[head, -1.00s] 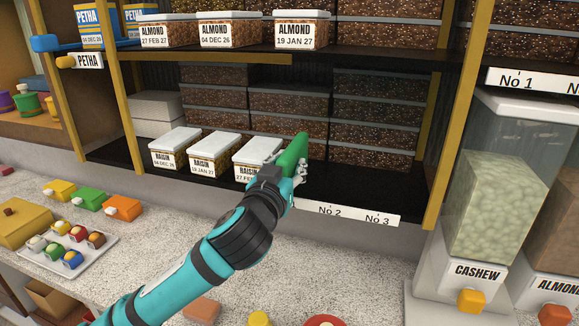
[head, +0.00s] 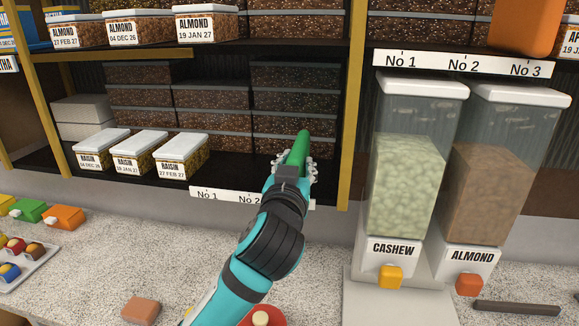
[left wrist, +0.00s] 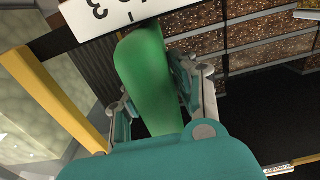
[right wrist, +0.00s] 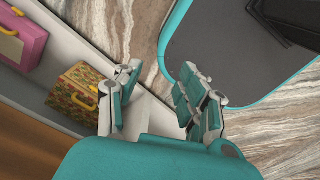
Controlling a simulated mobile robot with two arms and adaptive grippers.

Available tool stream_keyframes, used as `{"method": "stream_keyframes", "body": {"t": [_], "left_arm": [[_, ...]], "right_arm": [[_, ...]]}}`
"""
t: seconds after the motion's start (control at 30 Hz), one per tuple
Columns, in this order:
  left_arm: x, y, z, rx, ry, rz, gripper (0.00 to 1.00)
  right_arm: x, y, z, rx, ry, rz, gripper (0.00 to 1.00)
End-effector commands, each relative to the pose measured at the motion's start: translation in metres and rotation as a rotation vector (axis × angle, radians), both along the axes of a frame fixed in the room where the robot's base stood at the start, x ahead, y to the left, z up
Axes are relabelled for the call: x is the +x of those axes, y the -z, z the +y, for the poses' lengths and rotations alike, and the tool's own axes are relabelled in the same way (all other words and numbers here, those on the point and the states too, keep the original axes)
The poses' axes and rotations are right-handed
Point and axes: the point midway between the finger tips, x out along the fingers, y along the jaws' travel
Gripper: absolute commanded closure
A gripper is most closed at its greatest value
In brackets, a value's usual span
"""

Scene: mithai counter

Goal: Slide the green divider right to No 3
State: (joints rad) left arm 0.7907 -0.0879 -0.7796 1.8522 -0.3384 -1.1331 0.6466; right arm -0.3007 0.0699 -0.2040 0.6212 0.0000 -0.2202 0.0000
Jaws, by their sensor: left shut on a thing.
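The green divider (head: 299,153) stands upright on the lower shelf, near its right end. My left gripper (head: 290,172) is shut on it. In the left wrist view the divider (left wrist: 145,75) sits between the two fingers (left wrist: 153,98). The lower shelf's label strip (head: 228,196) shows No 1 and No 2; my gripper and arm hide the No 3 part in the head view. In the left wrist view a 3 on the strip (left wrist: 88,18) shows beside the divider's end. My right gripper (right wrist: 160,98) is open and empty in the right wrist view.
Raisin boxes (head: 139,152) stand left on the lower shelf, with clear shelf between them and the divider. A yellow post (head: 355,110) closes the shelf at the right. Cashew (head: 413,160) and almond (head: 497,165) dispensers stand beyond it.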

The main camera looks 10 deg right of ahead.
Motion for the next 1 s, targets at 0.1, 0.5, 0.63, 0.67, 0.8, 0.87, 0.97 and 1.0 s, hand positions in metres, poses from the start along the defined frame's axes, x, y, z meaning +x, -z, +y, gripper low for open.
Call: {"method": "stream_keyframes", "body": {"t": [0.1,0.5,0.63,0.67,0.8,0.87,0.97,1.0], "left_arm": [[-0.003,0.0,-0.005,0.0,0.013,0.0,1.0],[-0.003,0.0,-0.005,-0.001,0.012,-0.001,0.52],[-0.002,0.0,-0.004,-0.001,0.011,-0.001,0.52],[-0.002,0.0,-0.004,-0.001,0.01,-0.001,0.52],[-0.007,0.0,-0.002,-0.001,0.011,-0.001,0.52],[-0.013,0.0,-0.001,-0.003,0.012,-0.001,0.52],[-0.03,0.0,0.004,-0.004,0.014,-0.001,0.52],[-0.039,0.0,0.007,-0.004,0.014,-0.001,0.52]], "right_arm": [[0.0,0.0,-0.007,-0.008,-0.001,-0.001,0.6],[0.001,0.0,-0.009,-0.011,0.002,-0.001,0.6],[0.001,0.0,-0.011,-0.013,0.002,-0.001,0.6],[0.001,0.0,-0.012,-0.014,0.001,-0.001,0.6],[0.001,0.0,-0.012,-0.015,0.0,-0.001,0.6],[0.001,0.0,-0.012,-0.014,0.0,-0.001,0.6],[0.001,0.0,-0.011,-0.013,0.0,-0.001,0.6],[0.001,0.0,-0.011,-0.012,0.001,-0.001,0.6]]}}
